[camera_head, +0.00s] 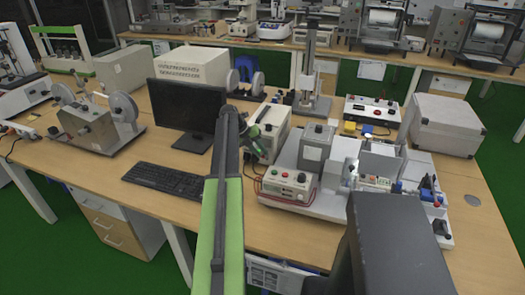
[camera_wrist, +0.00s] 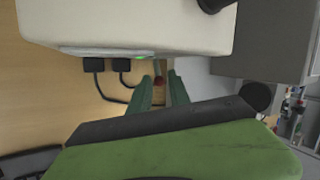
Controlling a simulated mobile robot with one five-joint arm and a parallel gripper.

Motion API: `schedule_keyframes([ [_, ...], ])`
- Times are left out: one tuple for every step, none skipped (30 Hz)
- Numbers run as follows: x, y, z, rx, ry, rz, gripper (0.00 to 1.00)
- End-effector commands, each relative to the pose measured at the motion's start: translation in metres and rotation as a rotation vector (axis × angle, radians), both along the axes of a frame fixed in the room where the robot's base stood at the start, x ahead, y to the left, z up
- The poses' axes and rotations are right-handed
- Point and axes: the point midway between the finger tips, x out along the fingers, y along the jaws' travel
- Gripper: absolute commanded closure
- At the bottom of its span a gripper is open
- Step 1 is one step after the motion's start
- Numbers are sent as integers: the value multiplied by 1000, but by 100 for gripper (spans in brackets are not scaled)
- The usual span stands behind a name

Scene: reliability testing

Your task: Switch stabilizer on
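A beige box with a dark top handle (camera_head: 274,128), which looks like the stabilizer, stands on the table behind the grey test device. In the wrist view a pale casing with a small green light (camera_wrist: 140,56) fills the top and is likely the same box. My gripper (camera_head: 258,138) is by the box's left front side, partly hidden by my arm. In the wrist view its two green fingers (camera_wrist: 162,84) are apart.
A monitor (camera_head: 187,112) and keyboard (camera_head: 166,180) stand left of my arm. A grey test device with a red-buttoned control box (camera_head: 287,186) stands to the right. Bare tabletop lies in front of the keyboard.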

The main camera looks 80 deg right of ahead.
Motion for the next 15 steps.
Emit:
schedule_keyframes([
  [6, 2, 19, 0, 0, 1, 77],
  [9, 4, 27, 0, 0, 1, 77],
  [13, 5, 37, 0, 0, 1, 77],
  [17, 7, 44, 0, 0, 1, 77],
  [20, 8, 52, 0, 0, 1, 77],
  [26, 10, 61, 1, 0, 2, 77],
  [29, 12, 68, 1, 0, 2, 77],
  [33, 13, 74, 0, 0, 2, 77],
  [38, 15, 83, 0, 0, 1, 77],
  [41, 16, 90, 0, 0, 1, 77],
  [45, 18, 96, 0, 0, 1, 77],
  [49, 19, 105, 0, 0, 1, 77],
  [53, 21, 110, -1, 0, 3, 77],
  [56, 22, 115, 0, 0, 2, 77],
  [59, 23, 121, 0, 0, 1, 77],
])
